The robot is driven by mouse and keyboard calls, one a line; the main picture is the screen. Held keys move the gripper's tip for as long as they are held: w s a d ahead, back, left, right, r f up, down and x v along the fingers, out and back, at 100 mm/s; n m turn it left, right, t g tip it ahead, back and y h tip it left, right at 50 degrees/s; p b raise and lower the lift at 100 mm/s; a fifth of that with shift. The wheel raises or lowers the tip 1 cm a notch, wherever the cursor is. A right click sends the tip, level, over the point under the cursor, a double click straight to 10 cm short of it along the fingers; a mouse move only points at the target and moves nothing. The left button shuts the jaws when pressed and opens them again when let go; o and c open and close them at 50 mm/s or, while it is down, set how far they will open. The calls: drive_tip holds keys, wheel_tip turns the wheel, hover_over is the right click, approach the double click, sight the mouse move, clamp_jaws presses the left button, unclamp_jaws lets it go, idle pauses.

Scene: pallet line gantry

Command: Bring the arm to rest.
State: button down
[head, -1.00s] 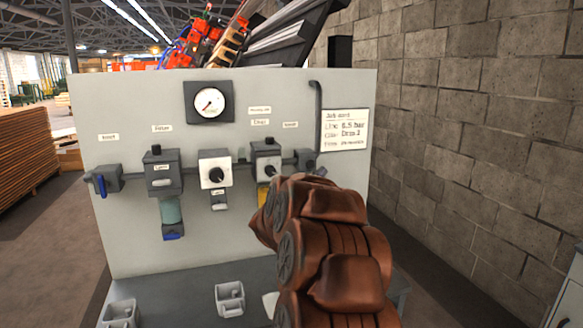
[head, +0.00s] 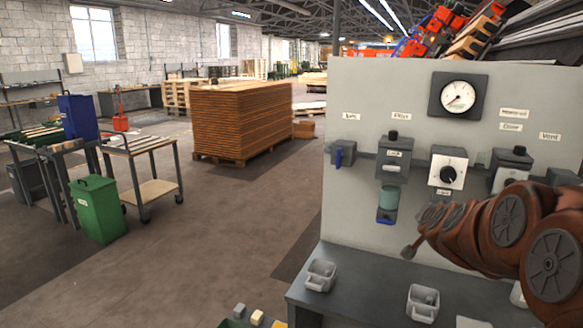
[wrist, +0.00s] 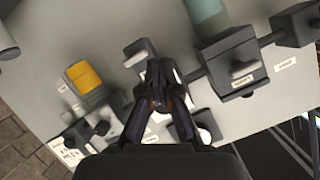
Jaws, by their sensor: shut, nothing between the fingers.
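My gripper (wrist: 155,75) is shut and empty in the wrist view, its dark fingers meeting at the tips in front of the grey panel. In the head view my brown arm reaches in from the right, and the gripper end (head: 411,250) is small and dark, in front of the panel's lower part. The pale panel (head: 345,220) carries a round gauge (head: 458,97), a dark unit with a teal bowl (head: 390,196) and a white-faced dial (head: 447,172). My arm hides the panel's right part. A yellow part (wrist: 84,76) shows in the wrist view.
A grey bench (head: 370,301) below the panel holds two small grey holders (head: 320,275). Open floor lies left of it. A green bin (head: 98,209), a cart (head: 150,190) and a brown board stack (head: 243,120) stand further left. Small blocks (head: 257,317) lie at the bottom edge.

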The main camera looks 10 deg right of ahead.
drive_tip(key=s+a+f+n+g+y, duration=0.25)
drive_tip(key=s+a, duration=0.25)
drive_tip(key=a, duration=0.3)
drive_tip(key=s+a+f+n+g+y, duration=0.15)
drive_tip(key=s+a+f, duration=0.25)
drive_tip(key=a, duration=0.4)
drive_tip(key=s+a+f+n+g+y, duration=0.25)
drive_tip(key=s+a+f, duration=0.2)
drive_tip(key=a, duration=0.25)
drive_tip(key=s+a+f+n+g, duration=0.1)
drive_tip(key=s+n+g, duration=0.1)
drive_tip(key=s, duration=1.1)
drive_tip(key=s+a+f+n+g, duration=0.2)
drive_tip(key=s+g, duration=0.3)
drive_tip(key=s, duration=0.8)
drive_tip(key=shift+s+f+n, duration=0.3)
drive_tip(key=shift+n, duration=0.05)
